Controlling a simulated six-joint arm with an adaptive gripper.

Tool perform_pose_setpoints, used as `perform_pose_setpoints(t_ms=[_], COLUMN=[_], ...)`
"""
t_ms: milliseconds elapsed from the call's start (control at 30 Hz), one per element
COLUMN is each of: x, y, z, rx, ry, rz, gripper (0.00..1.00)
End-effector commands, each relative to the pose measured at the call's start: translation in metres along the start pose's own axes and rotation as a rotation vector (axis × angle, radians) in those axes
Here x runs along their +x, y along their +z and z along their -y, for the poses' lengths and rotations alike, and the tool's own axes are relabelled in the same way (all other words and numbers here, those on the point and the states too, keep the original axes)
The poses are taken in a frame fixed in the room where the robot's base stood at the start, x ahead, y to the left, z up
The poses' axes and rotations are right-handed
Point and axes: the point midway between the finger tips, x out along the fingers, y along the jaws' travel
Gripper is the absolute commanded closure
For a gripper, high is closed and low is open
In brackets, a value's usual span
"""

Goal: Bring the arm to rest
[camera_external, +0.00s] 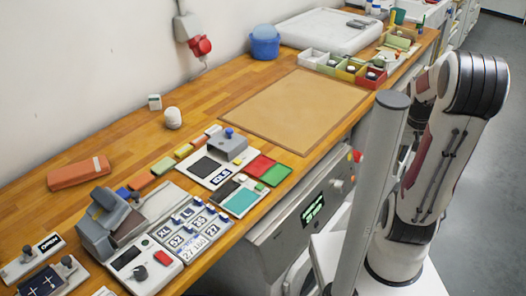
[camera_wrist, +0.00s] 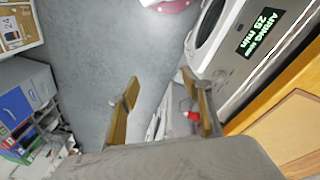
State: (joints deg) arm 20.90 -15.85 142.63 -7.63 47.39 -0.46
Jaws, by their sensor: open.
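My arm (camera_external: 450,140) stands at the right in the external view, folded up beside the bench, with its base on a white surface. My gripper (camera_wrist: 166,95) shows in the wrist view with its two yellowish fingers spread well apart. Nothing is held between the fingers; grey floor and part of a white object with a red spot show behind them. In the external view I cannot make out the gripper.
The wooden bench (camera_external: 140,130) carries a tan mat (camera_external: 295,108), a label device (camera_external: 175,235), small boxes (camera_external: 350,70) and a blue bucket (camera_external: 264,42). A grey post (camera_external: 378,180) stands before the arm. A machine with a lit display (camera_wrist: 262,32) adjoins the bench. Blue cabinets (camera_wrist: 18,105) stand left.

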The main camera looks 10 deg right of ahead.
Motion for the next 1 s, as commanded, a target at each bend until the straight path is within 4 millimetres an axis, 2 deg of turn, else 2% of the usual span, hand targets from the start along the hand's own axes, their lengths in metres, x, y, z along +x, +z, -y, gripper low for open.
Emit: perform_pose_setpoints(t_ms=[200,500,800,1000], x=[-0.031,-0.071,-0.108,-0.116], y=[0.006,0.011,0.017,0.021], z=[0.03,0.065,0.087,0.096], rx=[-0.018,-0.086,-0.187,-0.231], ry=[-0.054,-0.125,-0.166,-0.183], rz=[-0.077,-0.223,-0.375,-0.409], gripper=[0.51,0.51,0.51,0.51])
